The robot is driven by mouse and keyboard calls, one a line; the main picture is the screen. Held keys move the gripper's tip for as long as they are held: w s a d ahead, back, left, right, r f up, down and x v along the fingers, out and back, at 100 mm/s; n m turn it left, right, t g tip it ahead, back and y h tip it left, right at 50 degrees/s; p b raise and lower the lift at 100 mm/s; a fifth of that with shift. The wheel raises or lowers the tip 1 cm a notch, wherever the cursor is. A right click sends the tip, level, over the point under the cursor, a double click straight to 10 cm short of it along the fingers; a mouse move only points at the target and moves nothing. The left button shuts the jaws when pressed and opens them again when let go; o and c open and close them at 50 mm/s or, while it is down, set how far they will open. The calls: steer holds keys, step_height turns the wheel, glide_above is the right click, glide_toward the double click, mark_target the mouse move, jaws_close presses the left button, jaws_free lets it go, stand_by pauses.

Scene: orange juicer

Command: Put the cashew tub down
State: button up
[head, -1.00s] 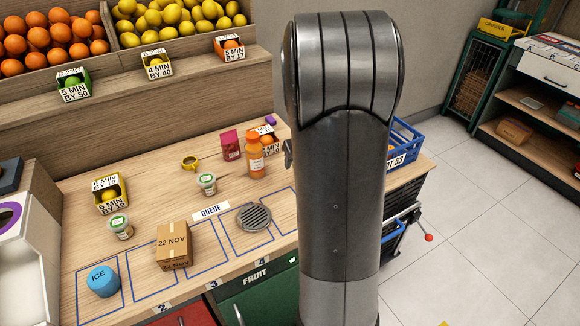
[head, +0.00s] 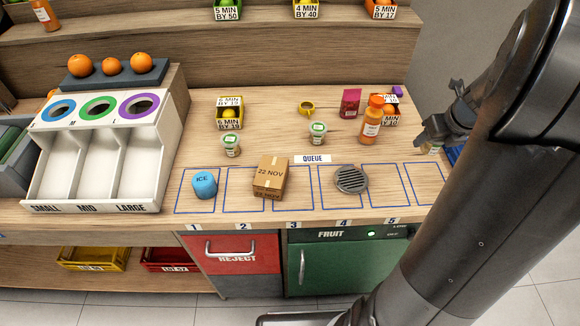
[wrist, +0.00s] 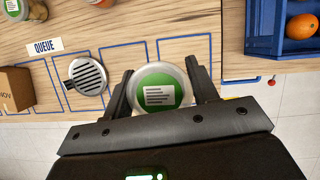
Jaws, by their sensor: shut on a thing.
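My gripper (head: 430,137) is at the right end of the counter, and it also shows in the wrist view (wrist: 160,82). It is shut on a round tub (wrist: 160,92) with a pale rim and a green-and-white lid label too small to read. The lid faces the wrist camera, a finger on each side. In the head view, only a little of the held tub (head: 430,149) shows below the fingers. It appears by the rightmost blue outlined spaces (head: 424,184); whether it touches the counter I cannot tell.
Two similar green-lidded tubs (head: 231,145) (head: 317,133) stand on the counter. A carton (head: 270,177), blue ICE tub (head: 204,185) and round grate (head: 351,179) occupy the queue's outlined spaces. An orange bottle (head: 371,121) stands left of my gripper. A blue crate (wrist: 284,45) lies to the right.

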steer(key=w+a+r+n+g+y, duration=0.1)
steer(key=a+r+n+g+y, duration=0.15)
steer(key=a+n, duration=1.15)
steer(key=n+g+y, duration=0.2)
steer(key=n+g, duration=0.1)
steer(key=n, duration=0.1)
glide_above(263, 172)
steer(key=d, duration=0.2)
steer(key=f, duration=0.3)
steer(key=shift+d+f+h, duration=0.2)
steer(key=shift+f+h, duration=0.05)
steer(key=shift+f, duration=0.1)
steer(key=shift+a+f, duration=0.35)
steer(key=shift+a, duration=0.1)
steer(key=shift+f, duration=1.95)
steer(key=shift+f, duration=0.1)
steer(key=o, duration=1)
